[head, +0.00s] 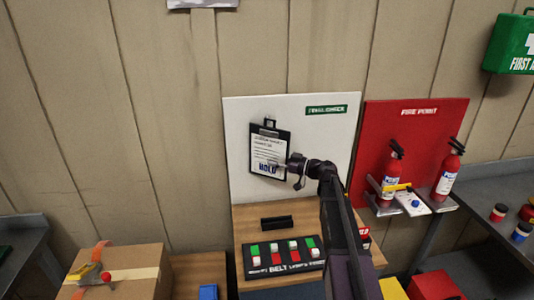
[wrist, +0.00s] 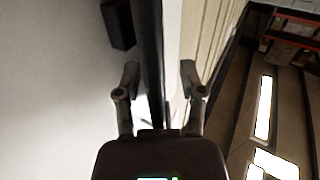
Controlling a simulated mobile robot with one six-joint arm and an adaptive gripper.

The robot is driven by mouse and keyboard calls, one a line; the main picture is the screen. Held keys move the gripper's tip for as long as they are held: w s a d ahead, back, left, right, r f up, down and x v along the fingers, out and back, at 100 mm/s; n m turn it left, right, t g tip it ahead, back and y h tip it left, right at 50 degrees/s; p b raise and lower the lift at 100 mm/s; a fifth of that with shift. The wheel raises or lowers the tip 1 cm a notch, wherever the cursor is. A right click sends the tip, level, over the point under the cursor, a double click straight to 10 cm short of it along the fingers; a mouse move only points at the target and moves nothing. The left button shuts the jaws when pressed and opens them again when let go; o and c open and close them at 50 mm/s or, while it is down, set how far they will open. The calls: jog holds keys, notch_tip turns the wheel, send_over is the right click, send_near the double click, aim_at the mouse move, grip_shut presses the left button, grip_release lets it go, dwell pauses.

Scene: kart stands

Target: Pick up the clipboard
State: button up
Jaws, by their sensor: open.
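The clipboard (head: 266,149) is black with a white sheet marked HOLD. It hangs slightly tilted on the white final check board (head: 240,125). My gripper (head: 291,163) is at the clipboard's lower right edge in the head view and partly covers it. In the wrist view the clipboard (wrist: 149,45) shows edge-on as a dark strip with its pale sheet side beside it. My open gripper (wrist: 160,75) has one finger on each side of that edge, with gaps visible. Whether the fingers touch it lower down is hidden.
A red fire point board (head: 420,120) with two extinguishers stands to the right. Below the clipboard, a wooden bench holds a black switch panel (head: 283,257) and a small black block (head: 277,222). A cardboard box (head: 140,265) stands at lower left. The wall left of the board is clear.

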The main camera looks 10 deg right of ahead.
dwell(0.4)
grip_shut()
jog(key=shift+s+r, duration=0.1)
jog(key=s+r+p, duration=0.4)
jog(key=s, duration=0.3)
jog(key=s+r+p, duration=0.4)
jog(key=s, duration=0.3)
jog(key=shift+f, duration=0.1)
dwell(0.6)
